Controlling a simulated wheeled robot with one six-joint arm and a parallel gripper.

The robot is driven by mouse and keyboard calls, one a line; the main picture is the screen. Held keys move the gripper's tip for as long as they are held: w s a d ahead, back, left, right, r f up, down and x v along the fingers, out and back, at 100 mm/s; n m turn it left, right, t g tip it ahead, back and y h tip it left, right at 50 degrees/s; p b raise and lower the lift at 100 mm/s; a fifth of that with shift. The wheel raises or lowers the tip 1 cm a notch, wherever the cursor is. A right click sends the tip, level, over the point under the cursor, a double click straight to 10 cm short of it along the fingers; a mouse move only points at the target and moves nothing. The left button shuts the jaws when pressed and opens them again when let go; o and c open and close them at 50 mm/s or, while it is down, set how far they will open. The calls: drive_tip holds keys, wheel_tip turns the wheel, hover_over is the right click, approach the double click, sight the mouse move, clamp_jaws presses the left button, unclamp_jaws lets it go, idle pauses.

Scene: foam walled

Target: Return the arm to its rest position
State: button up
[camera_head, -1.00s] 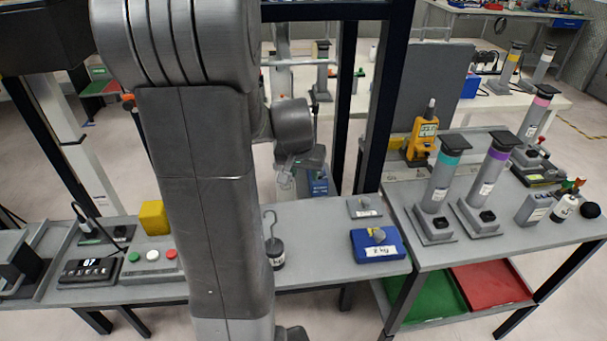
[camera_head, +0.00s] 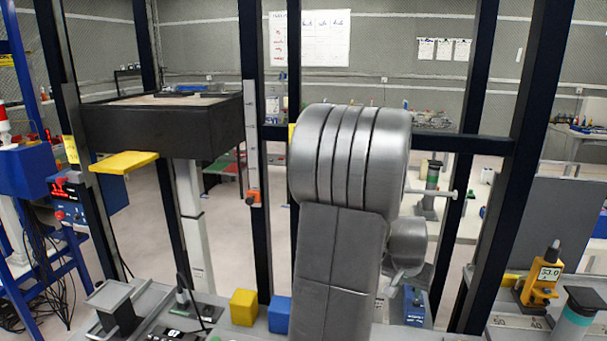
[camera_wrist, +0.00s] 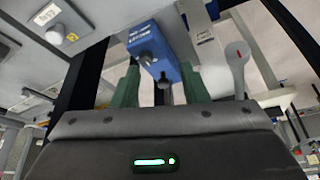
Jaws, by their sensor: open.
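My arm rises at the middle of the head view, its grey links covering part of the bench. My gripper (camera_wrist: 161,80) shows in the wrist view with two green fingers spread apart and nothing clearly held between them. A blue device with white lettering (camera_wrist: 155,45) lies beyond the gap between the fingers; I cannot tell how far off it is. In the head view my gripper's fingers are hidden behind my arm.
Dark posts (camera_head: 490,170) stand around my arm. A black box-like platform (camera_head: 165,125) stands at left. A yellow cube (camera_head: 243,307) and a blue block (camera_head: 279,314) sit close to my arm on the bench. A yellow meter (camera_head: 540,282) stands at right.

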drive_tip(key=p, duration=0.2)
approach(412, 293)
drive_tip(key=shift+w+d+r, duration=0.1)
drive_tip(key=shift+w+d, duration=0.55)
drive_tip(key=shift+w, duration=0.05)
drive_tip(key=x, duration=0.4)
drive_tip(key=shift+w+d, duration=0.1)
drive_tip(key=shift+w, duration=0.1)
drive_tip(key=shift+w+d+f, duration=0.15)
drive_tip(key=shift+f, duration=0.4)
